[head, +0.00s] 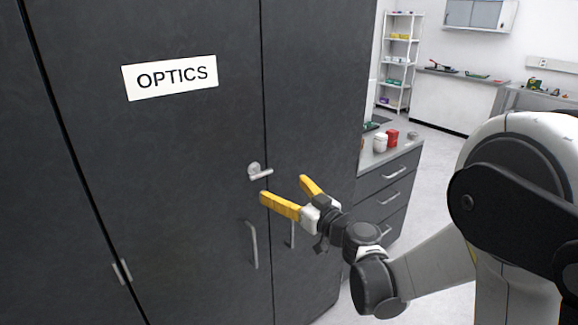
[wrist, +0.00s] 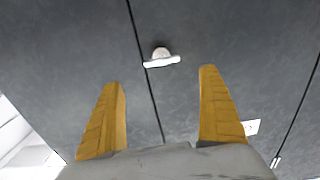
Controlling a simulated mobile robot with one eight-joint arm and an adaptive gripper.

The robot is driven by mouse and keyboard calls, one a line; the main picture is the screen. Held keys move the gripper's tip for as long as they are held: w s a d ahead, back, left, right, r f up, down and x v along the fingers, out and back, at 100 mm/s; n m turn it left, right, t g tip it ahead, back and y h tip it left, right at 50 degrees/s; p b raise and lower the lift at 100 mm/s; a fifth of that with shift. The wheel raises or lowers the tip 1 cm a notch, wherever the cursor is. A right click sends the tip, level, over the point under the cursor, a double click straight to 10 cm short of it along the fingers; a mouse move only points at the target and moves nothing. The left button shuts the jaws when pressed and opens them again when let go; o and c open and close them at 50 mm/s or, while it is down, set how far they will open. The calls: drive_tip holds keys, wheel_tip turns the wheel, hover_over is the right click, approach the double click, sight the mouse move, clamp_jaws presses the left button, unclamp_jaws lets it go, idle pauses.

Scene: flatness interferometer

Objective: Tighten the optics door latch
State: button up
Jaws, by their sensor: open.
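The optics door latch (head: 258,172) is a small silver turn handle on a round boss. It sits by the vertical seam between two dark cabinet doors, its lever pointing right and roughly level in the head view. The door (head: 180,150) left of the seam bears a white OPTICS label (head: 170,77). My gripper (head: 286,190) is open and empty, its yellow fingers just below and right of the latch. In the wrist view the latch (wrist: 161,57) lies ahead of the gap between the fingertips (wrist: 160,75), apart from both.
Two vertical bar handles, one on the left door (head: 251,245) and one on the right door (head: 292,234), are below the latch. A drawer counter (head: 393,180) with a red and a white container stands to the right. Open floor and shelves lie beyond.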

sight(263, 174)
drive_tip(key=b+x, duration=0.2)
drive_tip(key=x, duration=0.8)
drive_tip(key=shift+w+a, duration=0.15)
drive_tip(key=shift+a, duration=0.2)
drive_tip(key=shift+c, duration=0.2)
drive_tip(key=c, duration=1.1)
